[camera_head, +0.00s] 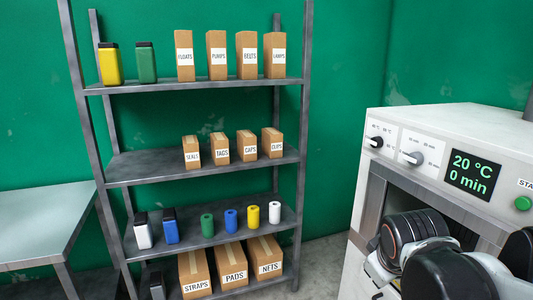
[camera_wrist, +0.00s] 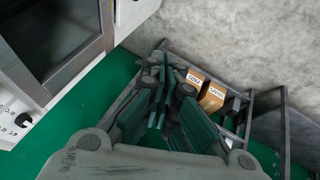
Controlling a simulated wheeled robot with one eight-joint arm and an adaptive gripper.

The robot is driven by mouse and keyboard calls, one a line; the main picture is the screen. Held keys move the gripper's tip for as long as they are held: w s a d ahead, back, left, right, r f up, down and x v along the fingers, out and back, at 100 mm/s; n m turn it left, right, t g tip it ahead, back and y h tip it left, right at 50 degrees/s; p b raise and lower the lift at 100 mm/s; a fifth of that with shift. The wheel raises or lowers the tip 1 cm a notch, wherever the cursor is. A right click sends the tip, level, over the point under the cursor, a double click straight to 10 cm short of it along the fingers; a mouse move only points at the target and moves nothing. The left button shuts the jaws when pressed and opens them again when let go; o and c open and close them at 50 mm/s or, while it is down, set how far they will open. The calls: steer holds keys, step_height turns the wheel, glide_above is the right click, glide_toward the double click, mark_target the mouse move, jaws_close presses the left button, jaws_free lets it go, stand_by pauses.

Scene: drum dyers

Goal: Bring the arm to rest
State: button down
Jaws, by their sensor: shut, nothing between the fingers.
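My gripper (camera_wrist: 157,112) shows in the wrist view, its dark green-grey fingers drawn together with nothing between them. In the head view my arm (camera_head: 450,272) is folded at the lower right, in front of the white dyeing machine (camera_head: 400,117); my fingers cannot be made out there. In the wrist view the machine's dark window and grey frame (camera_wrist: 92,30) lie at the upper left, apart from my fingers. The machine's display (camera_head: 473,175) reads 20 °C and 0 min. A green button (camera_head: 523,203) is right of it.
A grey metal shelf (camera_head: 200,87) holds labelled cardboard boxes, coloured containers and several small coloured rolls. Its lower boxes also show beyond my fingers in the wrist view (camera_wrist: 212,97). A grey table (camera_head: 40,225) stands at the left. Some floor (camera_head: 325,250) is clear between shelf and machine.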

steer(key=s+a+m+y, duration=0.1)
steer(key=s+a+m, duration=0.3)
steer(key=s, duration=0.6)
steer(key=shift+s+m+t+y, duration=0.3)
steer(key=shift+m+t+y, duration=0.1)
steer(key=shift+m, duration=0.2)
